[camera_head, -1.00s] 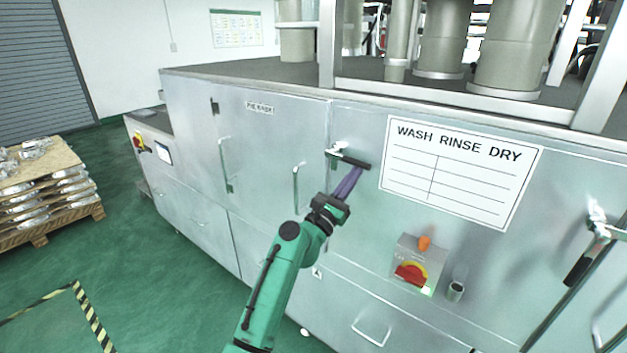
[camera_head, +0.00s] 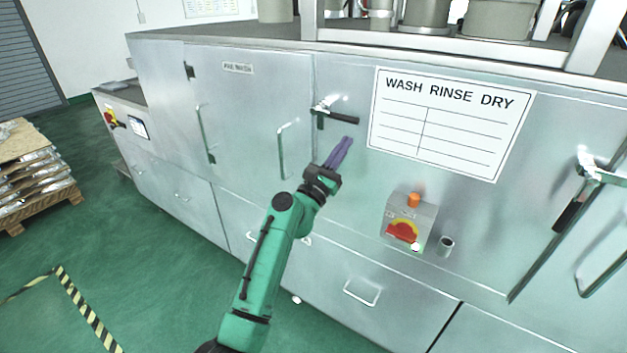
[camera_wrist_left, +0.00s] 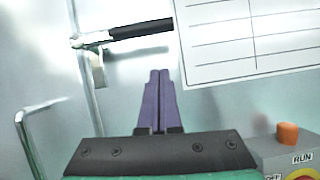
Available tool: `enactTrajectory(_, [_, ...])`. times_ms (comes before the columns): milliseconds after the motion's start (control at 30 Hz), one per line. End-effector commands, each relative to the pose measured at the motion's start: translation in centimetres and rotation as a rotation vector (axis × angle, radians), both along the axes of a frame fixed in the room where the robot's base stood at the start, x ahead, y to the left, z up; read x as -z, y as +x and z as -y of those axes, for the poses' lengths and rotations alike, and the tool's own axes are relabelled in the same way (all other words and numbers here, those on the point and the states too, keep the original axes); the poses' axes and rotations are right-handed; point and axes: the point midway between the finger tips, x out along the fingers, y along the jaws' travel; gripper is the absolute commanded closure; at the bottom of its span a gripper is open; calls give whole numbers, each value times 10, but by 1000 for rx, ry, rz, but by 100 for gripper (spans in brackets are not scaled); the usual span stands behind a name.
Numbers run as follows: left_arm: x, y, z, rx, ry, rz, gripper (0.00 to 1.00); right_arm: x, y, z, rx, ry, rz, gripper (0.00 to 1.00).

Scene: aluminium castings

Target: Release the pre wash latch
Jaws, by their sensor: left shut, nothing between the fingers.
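The pre wash latch (camera_head: 335,114) is a chrome lever with a black grip, set on the right edge of the door labelled PRE WASH (camera_head: 255,120). The lever lies nearly horizontal, with its black grip pointing right. In the left wrist view the latch (camera_wrist_left: 140,29) is at the upper left. My left gripper (camera_head: 346,142) has purple fingers, shut and empty. It is just below the black grip and appears apart from it. My right gripper is out of view.
A WASH RINSE DRY sign (camera_head: 450,122) is right of the latch. A control box (camera_head: 410,222) with a red-yellow switch and orange button sticks out below it. A door handle (camera_head: 283,150) stands left of the gripper. Another latch (camera_head: 590,180) is at far right.

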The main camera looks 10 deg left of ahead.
Motion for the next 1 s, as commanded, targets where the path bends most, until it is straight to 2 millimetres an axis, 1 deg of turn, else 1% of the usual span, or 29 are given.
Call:
enactTrajectory(33, [9,-12,-6,-3,2,-1,100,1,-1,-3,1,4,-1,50])
enactTrajectory(200, [27,-48,-20,-2,2,-2,100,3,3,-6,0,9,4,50])
enactTrajectory(300, [35,-66,-27,-1,2,-1,100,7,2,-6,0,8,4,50])
enactTrajectory(400, [41,-77,-32,-1,1,-1,100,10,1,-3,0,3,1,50])
enactTrajectory(533, [42,-84,-35,-1,2,0,100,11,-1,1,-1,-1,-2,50])
enactTrajectory(767, [42,-84,-35,-1,1,-1,100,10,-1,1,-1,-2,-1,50])
enactTrajectory(833, [46,-83,-35,-6,12,-5,100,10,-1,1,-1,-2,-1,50])
enactTrajectory(867, [52,-82,-35,-14,29,-13,100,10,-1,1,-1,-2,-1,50])
enactTrajectory(933, [81,-78,-36,-47,115,-45,100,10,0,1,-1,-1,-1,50])
enactTrajectory(967, [101,-76,-37,-67,174,-67,100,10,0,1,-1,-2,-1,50])
enactTrajectory(1000, [132,-75,-39,-97,271,-98,100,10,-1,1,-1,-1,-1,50])
